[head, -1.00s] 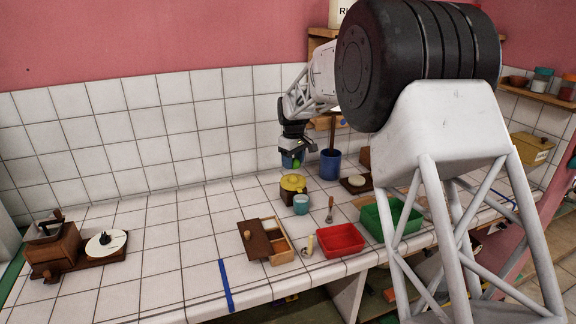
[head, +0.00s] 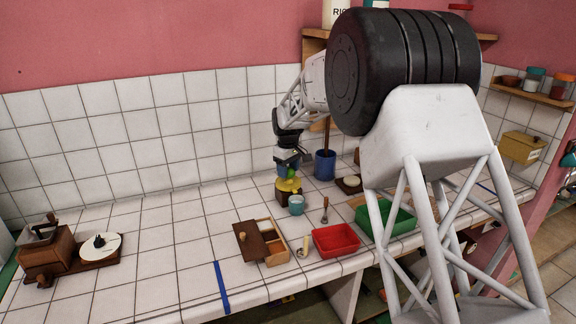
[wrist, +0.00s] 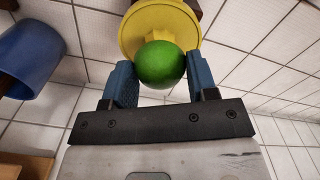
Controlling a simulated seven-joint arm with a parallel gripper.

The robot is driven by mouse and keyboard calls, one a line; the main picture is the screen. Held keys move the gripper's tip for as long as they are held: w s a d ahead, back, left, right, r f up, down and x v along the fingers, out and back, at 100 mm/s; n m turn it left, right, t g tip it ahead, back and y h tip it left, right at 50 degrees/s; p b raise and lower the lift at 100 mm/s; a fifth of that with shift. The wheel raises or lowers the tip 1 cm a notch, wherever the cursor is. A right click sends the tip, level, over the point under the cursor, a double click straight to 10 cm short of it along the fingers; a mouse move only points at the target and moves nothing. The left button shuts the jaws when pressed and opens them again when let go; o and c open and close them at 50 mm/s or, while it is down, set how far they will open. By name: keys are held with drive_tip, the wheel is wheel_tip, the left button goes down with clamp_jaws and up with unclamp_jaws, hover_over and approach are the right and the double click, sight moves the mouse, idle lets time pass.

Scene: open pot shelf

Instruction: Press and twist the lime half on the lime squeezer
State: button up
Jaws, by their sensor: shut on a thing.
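The lime half (wrist: 161,64) is a green dome between the blue fingers of my gripper (wrist: 158,82) in the wrist view. My gripper is shut on it. The yellow lime squeezer (wrist: 137,24) lies right beyond the lime, with its round rim around it in the picture. In the head view my gripper (head: 289,171) is just above the squeezer (head: 289,187), which sits on a dark wooden block. The lime shows there as a small bit of green.
A blue pot (head: 325,165) with a stick stands right of the squeezer, and a light blue cup (head: 296,205) stands close in front. A wooden box (head: 272,256), a red tray (head: 336,239) and a green tray (head: 397,222) are nearer the front. The counter's left middle is clear.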

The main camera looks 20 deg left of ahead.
drive_tip(key=shift+f, duration=0.8)
drive_tip(key=shift+f, duration=0.6)
idle(1.4)
drive_tip(key=o, duration=1)
drive_tip(key=shift+c, duration=0.2)
drive_tip(key=shift+r, duration=0.35)
drive_tip(key=c, duration=1)
